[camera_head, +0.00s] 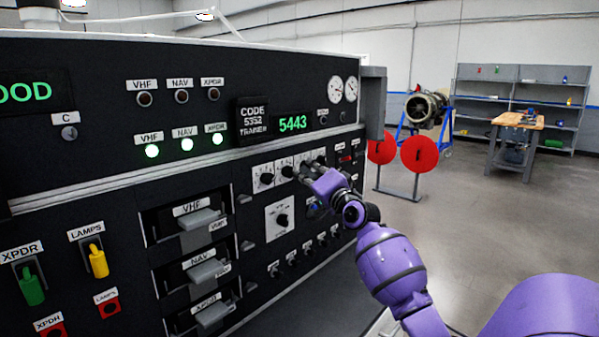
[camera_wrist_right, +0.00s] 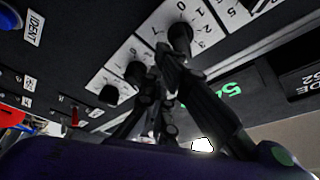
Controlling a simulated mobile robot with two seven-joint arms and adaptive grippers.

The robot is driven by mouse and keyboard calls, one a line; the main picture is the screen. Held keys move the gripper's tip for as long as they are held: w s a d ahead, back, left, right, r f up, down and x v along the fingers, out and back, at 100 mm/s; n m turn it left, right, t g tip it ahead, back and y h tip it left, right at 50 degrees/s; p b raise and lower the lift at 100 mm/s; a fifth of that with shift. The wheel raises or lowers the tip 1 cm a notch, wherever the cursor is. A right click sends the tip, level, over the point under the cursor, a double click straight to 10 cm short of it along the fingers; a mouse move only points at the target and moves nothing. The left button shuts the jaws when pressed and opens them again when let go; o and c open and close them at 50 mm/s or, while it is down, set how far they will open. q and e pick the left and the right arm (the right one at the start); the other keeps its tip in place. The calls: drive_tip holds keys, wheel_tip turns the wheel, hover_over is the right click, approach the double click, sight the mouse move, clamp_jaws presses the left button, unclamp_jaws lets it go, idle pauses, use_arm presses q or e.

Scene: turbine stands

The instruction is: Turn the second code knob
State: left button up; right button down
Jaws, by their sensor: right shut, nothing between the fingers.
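The row of code knobs is on the black panel below the green display (camera_head: 293,124), which reads 5443. The first knob (camera_head: 265,178) and the second knob (camera_head: 287,171) show to the left of my right gripper (camera_head: 306,170). The gripper is shut and empty, with its fingertips close to the panel, and it partly covers the farther knobs. In the right wrist view the fingertips (camera_wrist_right: 168,60) are beside the second knob (camera_wrist_right: 180,37). I cannot tell whether they touch it. The placard beside the display reads CODE 5352. My left gripper is out of view.
A larger single knob (camera_head: 281,220) sits below the row, with small knobs lower down. VHF, NAV and XPDR handles (camera_head: 198,218) stick out to the left. Red discs (camera_head: 419,154) stand beyond the panel's right end. The floor to the right is open.

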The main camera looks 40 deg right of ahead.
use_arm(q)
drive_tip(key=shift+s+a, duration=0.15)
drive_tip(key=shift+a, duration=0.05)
use_arm(e)
drive_tip(key=shift+d+f, duration=0.15)
drive_tip(key=shift+f, duration=0.25)
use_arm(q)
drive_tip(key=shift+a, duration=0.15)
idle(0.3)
use_arm(e)
drive_tip(key=shift+s, duration=0.1)
